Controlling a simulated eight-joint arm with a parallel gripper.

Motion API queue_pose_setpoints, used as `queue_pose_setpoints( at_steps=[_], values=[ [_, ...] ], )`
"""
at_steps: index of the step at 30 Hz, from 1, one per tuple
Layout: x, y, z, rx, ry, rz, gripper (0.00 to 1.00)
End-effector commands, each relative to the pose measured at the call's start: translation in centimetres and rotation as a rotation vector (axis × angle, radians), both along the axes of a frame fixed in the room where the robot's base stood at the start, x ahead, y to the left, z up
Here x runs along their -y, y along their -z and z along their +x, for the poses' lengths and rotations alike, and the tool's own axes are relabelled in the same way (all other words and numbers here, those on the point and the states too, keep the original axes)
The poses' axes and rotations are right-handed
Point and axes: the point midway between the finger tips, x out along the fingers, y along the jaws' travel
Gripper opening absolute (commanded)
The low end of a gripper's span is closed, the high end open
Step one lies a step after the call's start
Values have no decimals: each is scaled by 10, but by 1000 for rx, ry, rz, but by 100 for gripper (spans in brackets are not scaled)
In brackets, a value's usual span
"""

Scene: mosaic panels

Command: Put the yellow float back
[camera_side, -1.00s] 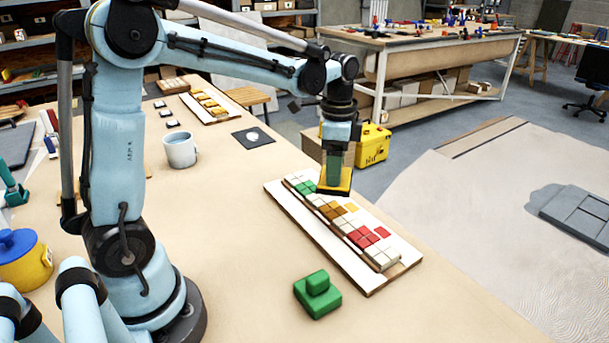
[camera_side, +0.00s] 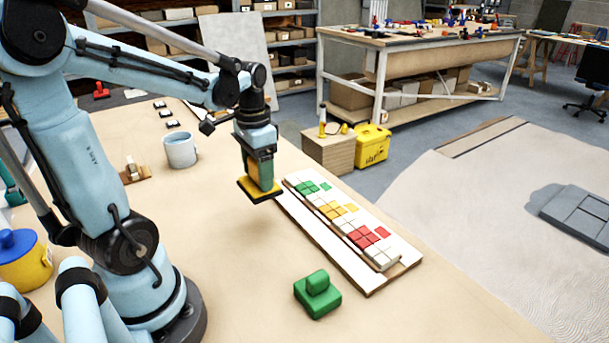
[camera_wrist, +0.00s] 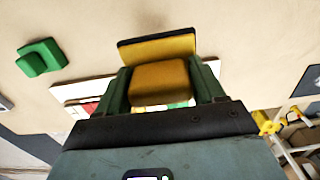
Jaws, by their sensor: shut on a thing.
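My gripper (camera_side: 257,178) is shut on the yellow float (camera_side: 260,196), which has a dark edge along its base. I hold it in the air, to the left of the far end of the mosaic panel (camera_side: 359,282). In the wrist view the yellow float (camera_wrist: 160,82) sits between the green fingers of my gripper (camera_wrist: 160,86). The panel bears white, green, yellow and red tiles. A green float (camera_side: 317,296) rests on the table left of the panel's near end and also shows in the wrist view (camera_wrist: 41,57).
A yellow pot with a blue lid (camera_side: 25,264) is at the left edge. The table (camera_side: 235,270) between my arm and the green float is clear.

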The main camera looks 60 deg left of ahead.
Motion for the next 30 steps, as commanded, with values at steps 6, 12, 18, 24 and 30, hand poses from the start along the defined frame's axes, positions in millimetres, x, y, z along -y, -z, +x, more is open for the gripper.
queue_pose_setpoints(
  at_steps=[6, 12, 18, 24, 30],
  values=[
    [-47, 28, -8, 0, -5, 0, 44],
    [-75, 45, -13, 0, 0, 0, 44],
    [-83, 54, -15, 0, 4, 0, 44],
    [-82, 77, -14, 0, 4, 0, 44],
    [-82, 90, -15, 1, 4, 0, 44]
  ],
)
